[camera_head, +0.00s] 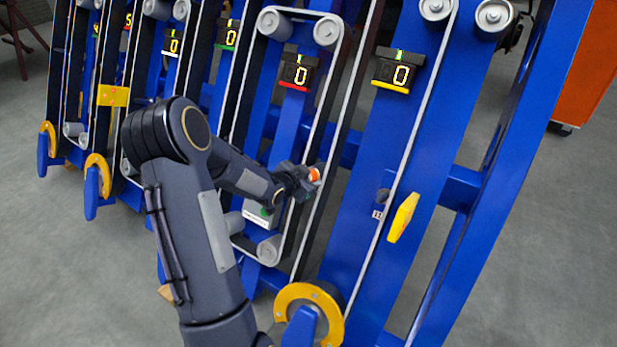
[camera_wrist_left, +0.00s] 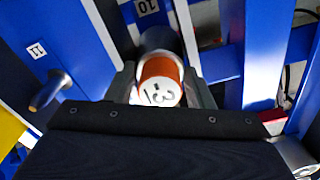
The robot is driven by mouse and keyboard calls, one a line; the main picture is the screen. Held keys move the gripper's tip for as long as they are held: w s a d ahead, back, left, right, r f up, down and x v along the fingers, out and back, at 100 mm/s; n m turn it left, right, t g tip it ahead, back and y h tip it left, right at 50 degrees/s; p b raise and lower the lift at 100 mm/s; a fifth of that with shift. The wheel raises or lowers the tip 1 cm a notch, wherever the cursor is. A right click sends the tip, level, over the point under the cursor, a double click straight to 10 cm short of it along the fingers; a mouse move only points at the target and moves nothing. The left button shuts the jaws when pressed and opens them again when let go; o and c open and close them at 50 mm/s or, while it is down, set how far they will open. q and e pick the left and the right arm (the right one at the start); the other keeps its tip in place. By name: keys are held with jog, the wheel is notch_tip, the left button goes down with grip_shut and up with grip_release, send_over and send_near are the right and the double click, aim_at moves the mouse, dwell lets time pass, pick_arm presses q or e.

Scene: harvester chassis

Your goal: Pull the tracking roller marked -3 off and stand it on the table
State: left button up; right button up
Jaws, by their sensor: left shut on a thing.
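A grey cylindrical part lies behind the orange band, near a label 10. I cannot tell whether the roller still sits on a peg. My right gripper and the table are not in view.
A bare peg (camera_wrist_left: 50,90) stands beside label 11 (camera_wrist_left: 37,50). A yellow plate (camera_head: 403,217) sticks out right of it in the head view. Blue beams, belts and pulleys (camera_head: 268,250) surround the gripper. Grey floor is open at the lower right.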

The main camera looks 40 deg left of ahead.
pick_arm(q)
jog(key=shift+r+p+v, duration=0.2)
jog(key=shift+p+v, duration=2.45)
jog(key=shift+v, duration=2.75)
jog(key=shift+w+d, duration=0.1)
jog(key=shift+w, duration=0.05)
